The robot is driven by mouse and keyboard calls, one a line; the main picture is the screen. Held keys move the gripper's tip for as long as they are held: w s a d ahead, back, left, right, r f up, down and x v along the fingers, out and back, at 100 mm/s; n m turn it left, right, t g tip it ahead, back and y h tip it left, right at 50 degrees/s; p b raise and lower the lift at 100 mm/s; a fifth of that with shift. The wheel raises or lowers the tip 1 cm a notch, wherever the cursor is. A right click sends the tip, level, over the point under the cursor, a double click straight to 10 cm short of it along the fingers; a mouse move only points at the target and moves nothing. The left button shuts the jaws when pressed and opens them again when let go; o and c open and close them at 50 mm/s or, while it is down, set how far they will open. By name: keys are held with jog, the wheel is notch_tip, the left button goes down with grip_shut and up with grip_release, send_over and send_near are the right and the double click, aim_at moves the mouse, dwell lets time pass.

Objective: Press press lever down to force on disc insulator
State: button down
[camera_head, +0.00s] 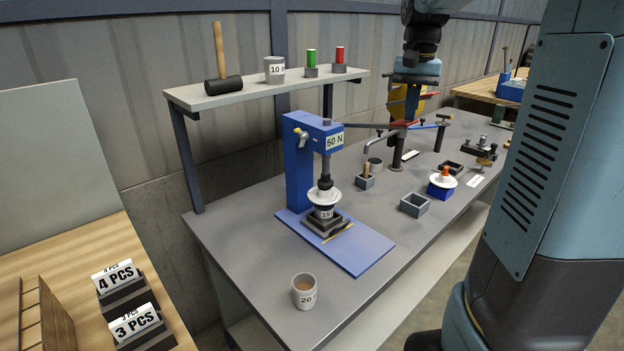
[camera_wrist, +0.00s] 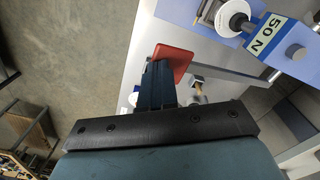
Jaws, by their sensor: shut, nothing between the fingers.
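The blue press (camera_head: 298,165) stands on the bench with a "50 N" label on its head. Its dark lever (camera_head: 368,125) sticks out to the right, roughly level, and ends in a red grip. My gripper (camera_head: 408,112) is shut and empty, just above the red lever end. In the wrist view the shut fingers (camera_wrist: 162,82) overlap the red grip (camera_wrist: 174,62); whether they touch it I cannot tell. That view also shows the press head (camera_wrist: 297,52) and a white disc (camera_wrist: 233,17).
A cup marked "20" (camera_head: 304,291) stands at the bench's front edge. A grey open box (camera_head: 414,204) and a blue block with a white disc (camera_head: 442,186) lie to the right. A shelf (camera_head: 265,90) holds a mallet, a cup and coloured cylinders. A dark post stands near my gripper.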

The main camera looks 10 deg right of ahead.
jog(key=shift+r, duration=2.6)
jog(key=s+a+f+n+t, duration=0.1)
jog(key=s+a+f+t, duration=0.1)
jog(key=s, duration=0.5)
jog(key=s+a+f+n+t, duration=0.1)
jog(key=s+a+f, duration=0.3)
jog(key=s, duration=0.4)
jog(key=s+a+f+n+t, duration=0.2)
jog(key=s+a+f+n, duration=0.1)
jog(key=s, duration=0.4)
jog(key=shift+s+f+t, duration=0.15)
jog(key=shift+t, duration=0.15)
jog(key=c, duration=1.8)
grip_release()
